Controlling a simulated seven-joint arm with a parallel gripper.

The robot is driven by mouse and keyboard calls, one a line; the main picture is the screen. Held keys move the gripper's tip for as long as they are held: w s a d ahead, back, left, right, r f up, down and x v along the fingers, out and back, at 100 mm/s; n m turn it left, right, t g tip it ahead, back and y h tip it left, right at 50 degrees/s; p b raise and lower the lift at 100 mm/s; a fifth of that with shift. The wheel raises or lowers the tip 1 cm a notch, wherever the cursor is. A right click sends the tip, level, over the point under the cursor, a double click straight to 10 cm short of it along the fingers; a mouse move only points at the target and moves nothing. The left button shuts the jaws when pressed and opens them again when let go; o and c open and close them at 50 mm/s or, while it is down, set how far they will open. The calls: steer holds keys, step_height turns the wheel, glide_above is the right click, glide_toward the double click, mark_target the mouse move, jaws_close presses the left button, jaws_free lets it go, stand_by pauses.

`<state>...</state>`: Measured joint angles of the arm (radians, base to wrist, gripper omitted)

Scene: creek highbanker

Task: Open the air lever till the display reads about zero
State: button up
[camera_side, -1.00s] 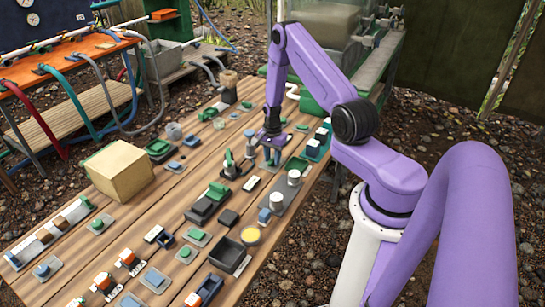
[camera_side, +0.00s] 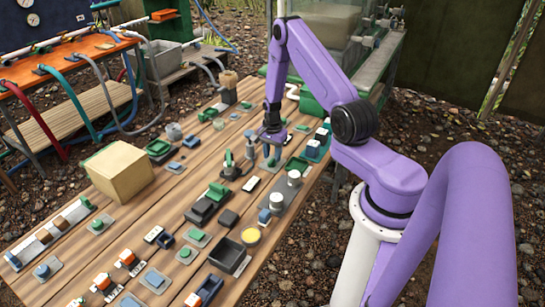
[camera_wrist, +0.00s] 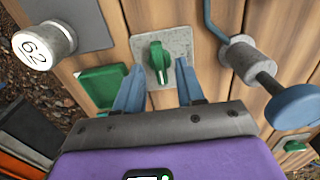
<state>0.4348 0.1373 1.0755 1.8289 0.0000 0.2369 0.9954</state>
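A green lever (camera_wrist: 157,62) stands on a grey plate (camera_wrist: 178,44) in the wrist view. I take it for the air lever, but no label shows. My gripper (camera_wrist: 158,72) is open, with its blue fingers on either side of the lever and gaps visible. I cannot tell whether the fingertips reach down to it. A round white display (camera_wrist: 33,52) on a grey cylinder sits at the upper left and appears to read 62, tilted. In the side view my gripper (camera_side: 271,153) is low over the far right part of the table, and the lever cannot be made out clearly.
A green block (camera_wrist: 102,86) lies left of the lever. A grey fitting with a blue paddle (camera_wrist: 297,106) stands close on the right. The wooden table (camera_side: 160,205) holds many small fixtures and a cardboard-coloured box (camera_side: 118,172).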

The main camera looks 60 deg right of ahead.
steer(key=shift+r, duration=2.7)
steer(key=shift+w+a+r, duration=0.2)
steer(key=shift+a+r, duration=0.05)
steer(key=s+a+r+n, duration=0.1)
steer(key=a+r+n, duration=0.6)
steer(key=a, duration=0.5)
steer(key=s+a+r+n, duration=0.2)
steer(key=a+r+n, duration=0.6)
steer(key=a, duration=0.3)
steer(key=s+a+r+n, duration=0.2)
steer(key=s+n, duration=0.3)
steer(key=s, duration=0.2)
steer(key=s+a+r+n, duration=0.2)
steer(key=s+n, duration=0.3)
steer(key=s, duration=0.3)
steer(key=s+a+r+n, duration=0.2)
steer(key=s+r+n, duration=0.2)
steer(key=s, duration=0.4)
steer(key=shift+s+a+n, duration=0.15)
steer(key=shift+a+n, duration=0.25)
steer(key=shift+n, duration=0.4)
